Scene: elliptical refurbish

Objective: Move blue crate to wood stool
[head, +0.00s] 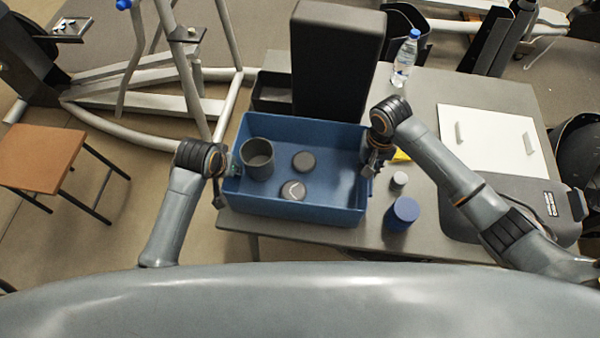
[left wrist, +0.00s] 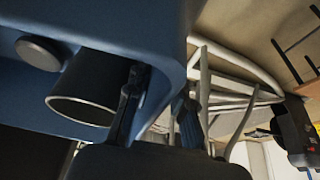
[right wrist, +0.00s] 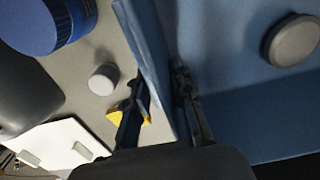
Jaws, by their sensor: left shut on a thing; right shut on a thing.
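The blue crate (head: 325,208) sits on the grey table, with a grey cup (head: 257,160) and two dark round pucks (head: 303,161) inside. My left gripper (head: 226,180) is shut on the crate's left wall; in the left wrist view its fingers (left wrist: 160,105) straddle that wall. My right gripper (head: 372,165) is shut on the crate's right wall; in the right wrist view its fingers (right wrist: 160,105) straddle the wall. The wood stool (head: 38,158), with a brown top and dark metal legs, stands on the floor at the far left of the head view.
A tall dark box (head: 335,60) and a dark tray (head: 270,92) stand behind the crate. A water bottle (head: 405,60), blue jar (head: 402,213), small grey cylinder (head: 398,181) and white board (head: 490,140) are on the table (head: 440,90). An exercise machine frame (head: 150,103) stands behind the stool. Floor between stool and table is clear.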

